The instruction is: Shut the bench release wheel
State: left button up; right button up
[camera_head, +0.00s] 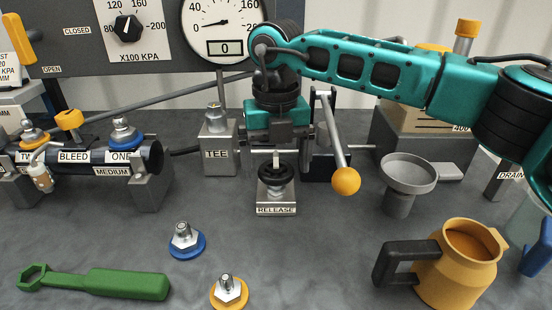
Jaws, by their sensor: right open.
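The bench release wheel (268,176) is a small black handwheel on top of a grey metal block (276,197) labelled RELEASE, in the middle of the bench. My right gripper (277,151) comes in from above on the teal arm and points down just over the wheel. Its jaws are open. I cannot tell whether its fingertips touch the wheel. The gripper partly covers what lies behind it. From this view I cannot read how far the wheel is turned. My left gripper is not in view.
A lever with an orange ball (346,181) stands close to the right of the wheel. The TEE block (217,159) is at its left. A grey funnel cup (408,172), yellow jug (456,268), green wrench (110,284) and two fittings lie around. Bench directly before the wheel is clear.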

aim_at(276, 167)
notch_tip(276, 167, up, 13)
jog(key=p, duration=0.1)
jog(key=shift+p, duration=0.4)
